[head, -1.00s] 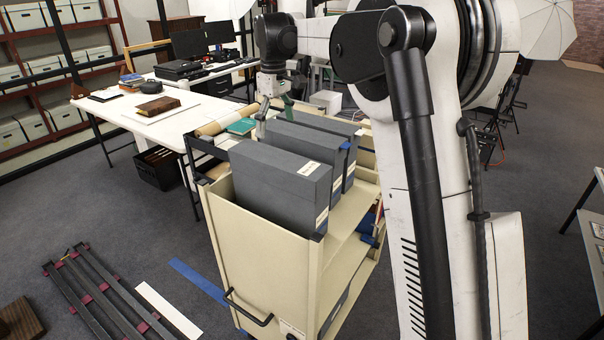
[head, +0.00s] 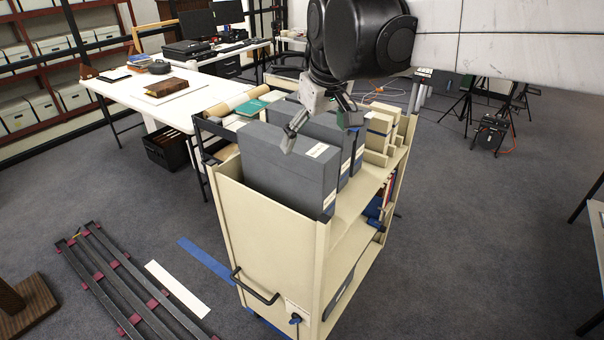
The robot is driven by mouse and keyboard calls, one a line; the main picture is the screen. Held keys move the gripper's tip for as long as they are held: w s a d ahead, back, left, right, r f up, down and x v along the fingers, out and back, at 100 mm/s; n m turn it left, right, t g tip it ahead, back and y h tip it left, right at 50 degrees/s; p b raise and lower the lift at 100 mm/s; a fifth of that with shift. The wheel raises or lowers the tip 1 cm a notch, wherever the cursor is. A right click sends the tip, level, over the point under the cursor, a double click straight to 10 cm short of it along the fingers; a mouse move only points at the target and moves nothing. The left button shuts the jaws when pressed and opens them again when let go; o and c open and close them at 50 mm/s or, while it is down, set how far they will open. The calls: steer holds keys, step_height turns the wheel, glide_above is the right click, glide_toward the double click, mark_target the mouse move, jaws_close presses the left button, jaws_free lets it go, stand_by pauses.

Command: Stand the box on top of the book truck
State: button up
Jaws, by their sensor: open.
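The cream book truck (head: 266,255) stands in the middle of the head view. Several dark grey archival boxes stand upright in a row on its top. The nearest grey box (head: 275,178) has white labels and is at the front end. Another grey box (head: 343,151) stands close behind it. My gripper (head: 320,133) is open above these boxes, its fingers pointing down and spread apart. One finger is over the nearest box's top, the other over the boxes behind. I cannot tell whether the fingers touch any box. My wrist hides part of the truck's far end.
Small cream boxes (head: 379,128) stand on the truck's far right. A teal book (head: 252,107) and paper rolls lie behind the grey boxes. A white table (head: 205,98) stands at the back left. A dark rail frame (head: 118,277) lies on the floor.

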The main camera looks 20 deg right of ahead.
steer(key=s+f+m+t, duration=0.1)
steer(key=s+f, duration=0.4)
steer(key=s, duration=0.3)
steer(key=s+f+m+t, duration=0.2)
steer(key=s+f, duration=0.3)
steer(key=s, duration=0.3)
steer(key=shift+s+f, duration=0.15)
steer(key=shift+s, duration=0.25)
steer(key=shift+d+f, duration=0.1)
step_height(320, 180, down, 5)
steer(key=b, duration=0.5)
steer(key=shift+f, duration=0.1)
steer(key=shift+c, duration=0.5)
